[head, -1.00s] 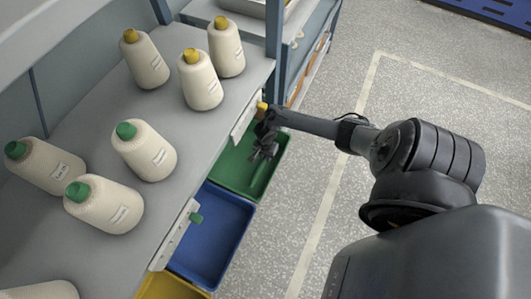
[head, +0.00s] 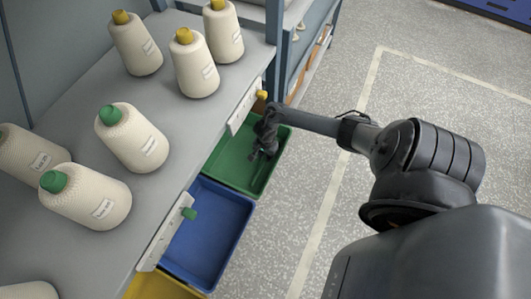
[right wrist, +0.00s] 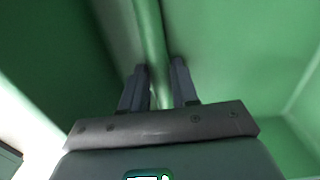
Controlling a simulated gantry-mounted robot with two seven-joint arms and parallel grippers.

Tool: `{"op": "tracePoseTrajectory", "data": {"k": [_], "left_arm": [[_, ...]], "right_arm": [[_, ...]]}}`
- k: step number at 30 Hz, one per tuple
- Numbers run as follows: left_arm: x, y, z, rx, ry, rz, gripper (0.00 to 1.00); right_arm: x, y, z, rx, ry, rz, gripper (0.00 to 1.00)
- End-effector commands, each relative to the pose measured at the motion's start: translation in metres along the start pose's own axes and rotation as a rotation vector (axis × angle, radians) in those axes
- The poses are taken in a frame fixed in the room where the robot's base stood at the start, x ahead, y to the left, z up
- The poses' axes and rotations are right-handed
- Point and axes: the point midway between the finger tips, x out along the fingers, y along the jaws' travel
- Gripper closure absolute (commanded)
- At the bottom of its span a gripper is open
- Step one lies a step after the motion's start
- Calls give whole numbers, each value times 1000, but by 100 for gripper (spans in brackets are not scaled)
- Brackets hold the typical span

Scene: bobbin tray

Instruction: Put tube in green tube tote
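The green tube (right wrist: 152,35) shows in the right wrist view as a long smooth green cylinder running between the two dark fingers of my right gripper (right wrist: 160,75). The fingers stand apart on either side of it; I cannot tell whether they press on it. In the head view my right gripper (head: 263,153) points down inside the green tote (head: 225,178), and the tube cannot be made out there. Green tote walls fill most of the right wrist view. My left gripper is not in view.
A blue tote (head: 195,265) and a yellow tote (head: 150,290) stand beside the green one. The grey shelf (head: 75,110) carries several cream bobbins with green or yellow tube tops, including a green-topped one (head: 135,140). The floor on the right is clear.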

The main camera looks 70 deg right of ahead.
Motion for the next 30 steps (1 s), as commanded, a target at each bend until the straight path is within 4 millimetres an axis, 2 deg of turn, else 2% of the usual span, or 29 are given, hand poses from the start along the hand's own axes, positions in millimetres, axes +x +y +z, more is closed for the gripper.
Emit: {"op": "tracePoseTrajectory", "data": {"k": [1,3,4,14,30], "left_arm": [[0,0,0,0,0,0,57],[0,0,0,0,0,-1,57],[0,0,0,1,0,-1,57],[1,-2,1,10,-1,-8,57],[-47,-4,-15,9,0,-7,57]], "right_arm": [[0,0,0,0,0,0,62],[0,0,0,0,0,0,52],[0,0,0,0,0,0,51],[-2,0,0,-1,0,1,51],[-71,0,1,-1,0,0,51]]}}
